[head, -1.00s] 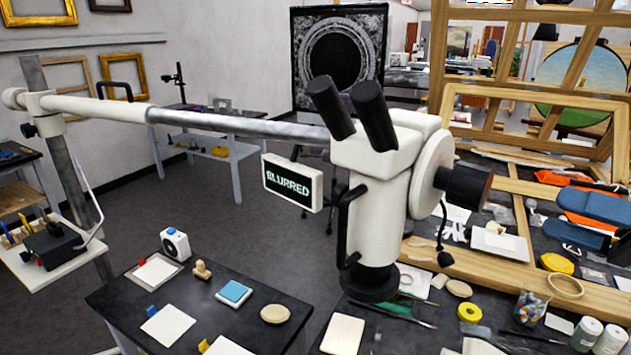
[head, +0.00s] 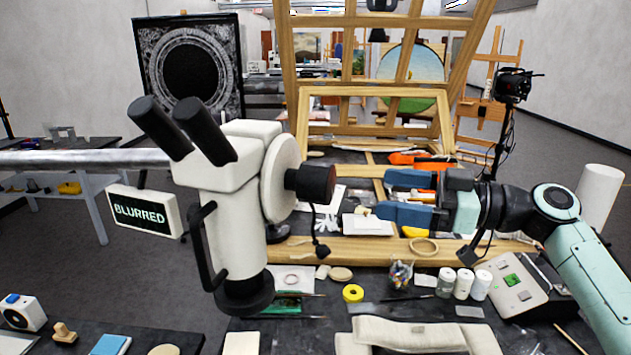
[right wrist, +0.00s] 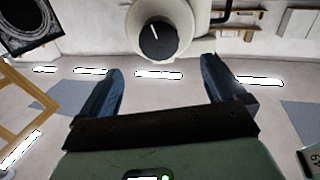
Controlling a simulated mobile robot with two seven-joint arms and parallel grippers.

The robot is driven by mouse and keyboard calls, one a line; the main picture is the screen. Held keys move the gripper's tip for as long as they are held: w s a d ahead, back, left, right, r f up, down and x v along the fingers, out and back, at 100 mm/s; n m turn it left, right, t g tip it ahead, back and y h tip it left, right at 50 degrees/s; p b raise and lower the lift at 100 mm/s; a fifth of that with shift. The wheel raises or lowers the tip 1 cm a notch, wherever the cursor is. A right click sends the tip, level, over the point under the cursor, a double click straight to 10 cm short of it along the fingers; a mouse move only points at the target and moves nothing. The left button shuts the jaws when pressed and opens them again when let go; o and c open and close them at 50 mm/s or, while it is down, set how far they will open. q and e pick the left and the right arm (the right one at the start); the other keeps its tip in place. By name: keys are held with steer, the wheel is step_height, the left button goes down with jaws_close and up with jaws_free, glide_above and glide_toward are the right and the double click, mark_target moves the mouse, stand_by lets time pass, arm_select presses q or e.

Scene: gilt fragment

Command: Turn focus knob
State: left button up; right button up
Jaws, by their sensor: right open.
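The white microscope (head: 232,215) hangs on a boom arm at centre left in the head view. Its focus knob (head: 316,184) is a black cylinder on the right side of a white disc. A small sign (head: 143,211) beside it reads BLURRED. My right gripper (head: 390,197) is to the right of the knob, open and empty, its blue fingers pointing left at it with a gap between. In the right wrist view the knob (right wrist: 158,40), with a white mark on its face, lies ahead between the open fingers (right wrist: 162,82). My left gripper is not in view.
The black table (head: 300,335) below carries jars (head: 463,283), yellow tape (head: 352,293), tools and a padded rest (head: 425,335). A wooden frame (head: 375,95) stands behind. A control box (head: 505,280) sits below my right arm.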

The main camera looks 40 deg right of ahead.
mark_target(332, 183)
steer(key=p+x, duration=0.1)
steer(key=x, duration=1.2)
steer(key=shift+w+a+f+p, duration=0.1)
steer(key=shift+w+p, duration=0.2)
steer(key=shift+p, duration=0.05)
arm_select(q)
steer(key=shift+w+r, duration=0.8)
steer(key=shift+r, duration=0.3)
arm_select(e)
steer(key=c, duration=1)
steer(key=shift+c, duration=0.2)
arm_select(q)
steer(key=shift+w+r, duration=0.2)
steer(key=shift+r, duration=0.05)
arm_select(e)
steer(key=shift+m, duration=2.7)
